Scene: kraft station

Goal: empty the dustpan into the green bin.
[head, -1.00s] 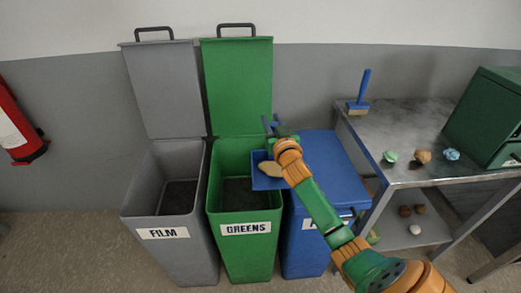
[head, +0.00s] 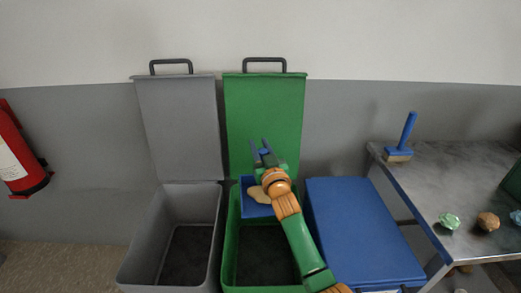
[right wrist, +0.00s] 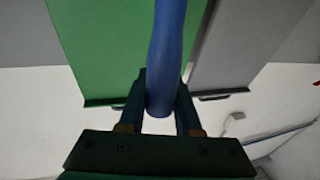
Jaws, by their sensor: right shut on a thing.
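The blue dustpan (head: 256,210) is over the open green bin (head: 231,240), near its back, and looks roughly level. A tan piece of waste (head: 259,193) lies on the pan. My right gripper (head: 262,154) is shut on the dustpan's handle; the right wrist view shows the blue handle (right wrist: 167,50) between the fingers (right wrist: 161,96). The green bin's lid (head: 262,110) stands open against the wall. My arm covers part of the bin's opening, and its lower front is out of the picture. My left gripper is not in view.
An open grey bin (head: 149,243) stands left of the green one. A closed blue-lidded bin (head: 360,225) stands on the right. A metal table (head: 455,172) farther right holds a blue-handled brush (head: 403,143) and crumpled pieces. A fire extinguisher (head: 14,155) hangs at left.

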